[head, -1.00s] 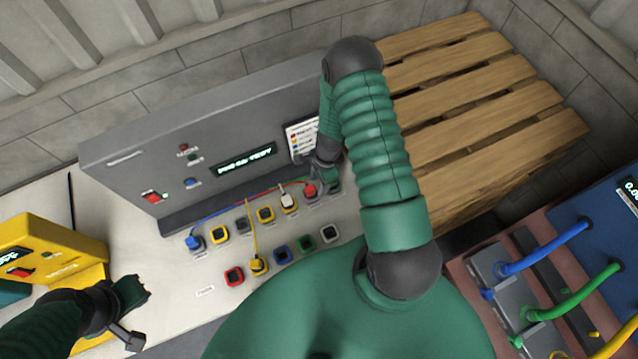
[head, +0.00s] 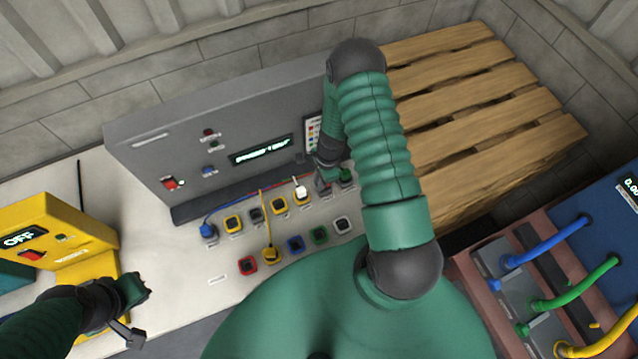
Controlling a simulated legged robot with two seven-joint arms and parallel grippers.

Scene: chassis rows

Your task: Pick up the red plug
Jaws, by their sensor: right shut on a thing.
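My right gripper (head: 323,180) reaches down to the right end of the back row of sockets on the grey test panel (head: 240,110). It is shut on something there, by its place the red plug. The plug itself is mostly hidden by the fingers; a red cable (head: 266,187) runs leftward from that spot, low over the panel's foot. A green plug (head: 346,175) stands just right of the gripper. My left gripper (head: 133,312) is at the lower left, away from the sockets; I cannot tell whether its jaws are open.
A white plug (head: 300,190), a blue plug (head: 208,231) and a yellow plug (head: 270,254) sit in nearby sockets. A yellow box (head: 40,230) stands at left. A wooden pallet (head: 470,110) is at right, with a cable-filled crate (head: 500,300) below it. The bench is clear between the box and sockets.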

